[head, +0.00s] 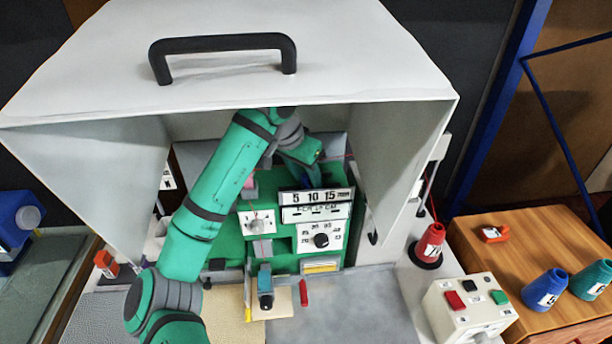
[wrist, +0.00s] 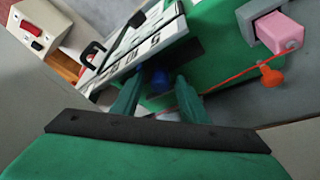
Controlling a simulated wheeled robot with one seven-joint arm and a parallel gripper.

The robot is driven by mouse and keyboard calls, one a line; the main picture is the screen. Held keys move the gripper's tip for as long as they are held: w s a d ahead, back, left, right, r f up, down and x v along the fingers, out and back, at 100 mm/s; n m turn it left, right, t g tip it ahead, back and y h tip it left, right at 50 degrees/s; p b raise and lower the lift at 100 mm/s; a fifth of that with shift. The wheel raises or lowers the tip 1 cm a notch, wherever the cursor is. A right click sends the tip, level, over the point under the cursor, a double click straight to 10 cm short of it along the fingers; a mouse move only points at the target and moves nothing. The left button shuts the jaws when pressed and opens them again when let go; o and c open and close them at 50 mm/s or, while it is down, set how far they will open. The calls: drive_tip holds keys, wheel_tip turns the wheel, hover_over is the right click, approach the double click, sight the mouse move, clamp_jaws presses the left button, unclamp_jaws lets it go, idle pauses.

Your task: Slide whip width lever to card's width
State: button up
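The white scale plate (head: 315,197) marked 5, 10, 15 mm stands on the green machine (head: 229,247) under the hood. It shows tilted in the wrist view (wrist: 135,48). A dark blue knob (wrist: 160,78), which looks like the width lever's end, sits by the plate's edge. My gripper (wrist: 157,84) has its two green fingers apart, with the knob between or just beyond their tips; contact cannot be told. In the head view my gripper (head: 312,172) reaches behind the plate, its fingertips mostly hidden. I cannot make out which item is the card or read its width.
A pale hood (head: 230,65) arches over the machine, its side walls close to my arm. A dial panel (head: 320,240) sits below the plate. In the wrist view a pink block (wrist: 280,32) and an orange knob (wrist: 271,75) lie right. A button box (head: 467,305) stands front right.

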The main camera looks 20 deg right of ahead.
drive_tip(key=v, duration=0.7)
drive_tip(key=shift+r, duration=0.2)
drive_tip(key=shift+f, duration=0.1)
